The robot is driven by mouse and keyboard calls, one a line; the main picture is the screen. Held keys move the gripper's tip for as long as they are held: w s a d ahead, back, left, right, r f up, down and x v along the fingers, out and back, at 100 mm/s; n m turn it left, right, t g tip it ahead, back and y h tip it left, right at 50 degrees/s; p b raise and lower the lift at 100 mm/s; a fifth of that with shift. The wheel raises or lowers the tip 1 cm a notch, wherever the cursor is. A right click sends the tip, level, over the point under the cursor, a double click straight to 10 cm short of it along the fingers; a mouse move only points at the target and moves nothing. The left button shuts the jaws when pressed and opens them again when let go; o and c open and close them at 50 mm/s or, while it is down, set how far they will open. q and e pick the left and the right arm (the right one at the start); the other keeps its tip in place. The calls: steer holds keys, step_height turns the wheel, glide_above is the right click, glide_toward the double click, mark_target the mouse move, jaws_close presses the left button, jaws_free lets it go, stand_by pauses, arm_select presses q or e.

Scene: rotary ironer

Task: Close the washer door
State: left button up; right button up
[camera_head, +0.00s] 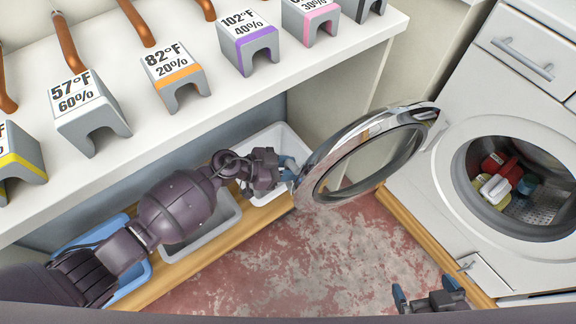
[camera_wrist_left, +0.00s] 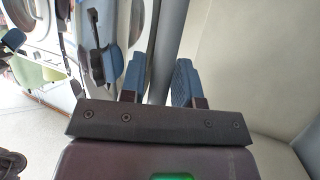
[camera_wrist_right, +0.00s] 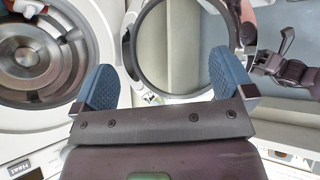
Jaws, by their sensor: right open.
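The washer door (camera_head: 322,158) is a chrome ring with a glass centre, swung wide open to the left of the white washer (camera_head: 462,236). In the right wrist view, the door (camera_wrist_right: 136,45) stands beyond the fingers. My left gripper (camera_head: 288,168) is at the door's left edge; contact is unclear. In the left wrist view its fingers (camera_wrist_left: 158,82) are a little apart with a grey strip between or behind them; whether they grip anything is unclear. My right gripper (camera_head: 428,298) is open and empty, low in front of the washer.
The washer drum (camera_head: 530,205) holds red, white and green items. A white shelf (camera_head: 225,103) with several labelled grey blocks and brown handles runs above my left arm. Blue, grey and white bins stand on a wooden ledge (camera_head: 240,229) below. The red floor (camera_head: 330,260) is clear.

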arm_select(q)
jaws_close()
